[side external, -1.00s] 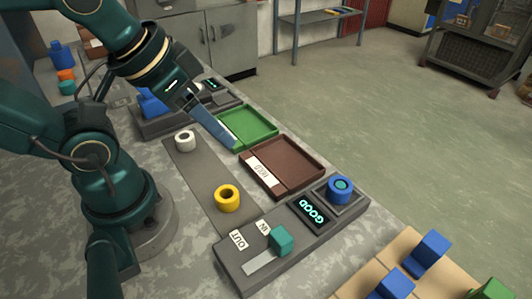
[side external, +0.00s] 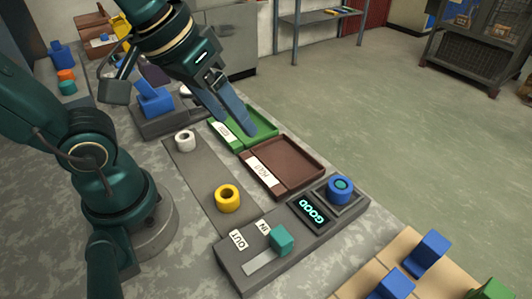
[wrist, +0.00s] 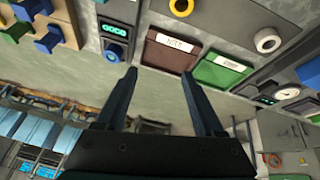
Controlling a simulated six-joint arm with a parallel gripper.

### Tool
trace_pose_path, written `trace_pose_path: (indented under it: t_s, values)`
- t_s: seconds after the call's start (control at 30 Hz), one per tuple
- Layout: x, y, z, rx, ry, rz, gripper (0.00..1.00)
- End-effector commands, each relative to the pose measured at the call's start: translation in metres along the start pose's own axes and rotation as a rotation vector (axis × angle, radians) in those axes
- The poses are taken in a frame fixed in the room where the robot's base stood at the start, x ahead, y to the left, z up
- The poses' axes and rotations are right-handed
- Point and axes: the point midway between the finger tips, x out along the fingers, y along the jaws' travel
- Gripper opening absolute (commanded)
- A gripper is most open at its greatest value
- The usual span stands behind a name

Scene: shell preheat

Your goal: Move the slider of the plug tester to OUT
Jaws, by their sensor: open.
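The plug tester (side external: 235,262) is a dark grey box at the lower middle of the side view. Its teal slider knob (side external: 281,240) sits at the right end of a pale slot, on the side of the IN label (side external: 263,228). The OUT label (side external: 238,239) is further left. The tester's display (side external: 313,210) reads GOOD, and a blue ring-shaped plug (side external: 341,188) sits in its socket. My gripper (side external: 236,125) is open and empty above the green tray, well away from the knob. Its two parted fingers also show in the wrist view (wrist: 159,72).
The green tray (side external: 262,117) and a brown labelled tray (side external: 305,158) lie between my gripper and the tester. A yellow ring (side external: 227,198) and a white ring (side external: 185,140) stand on a grey strip. A wooden board (side external: 405,250) with blue blocks is at the lower right.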

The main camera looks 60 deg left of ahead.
Motion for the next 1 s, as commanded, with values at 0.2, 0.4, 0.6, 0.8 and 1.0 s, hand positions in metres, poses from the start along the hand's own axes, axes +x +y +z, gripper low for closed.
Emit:
trace_pose_path:
  t_s: [0.2, 0.4, 0.6, 0.8, 1.0]
  values:
    - [0.018, 0.043, -0.004, -0.02, -0.155, 0.009, 0.7]
    - [0.046, 0.089, 0.017, 0.04, -0.305, -0.028, 0.7]
    - [0.069, 0.116, 0.049, 0.162, -0.403, -0.07, 0.7]
    - [0.079, 0.119, 0.069, 0.223, -0.442, -0.091, 0.7]
    - [0.101, 0.115, 0.079, 0.223, -0.442, -0.091, 0.7]
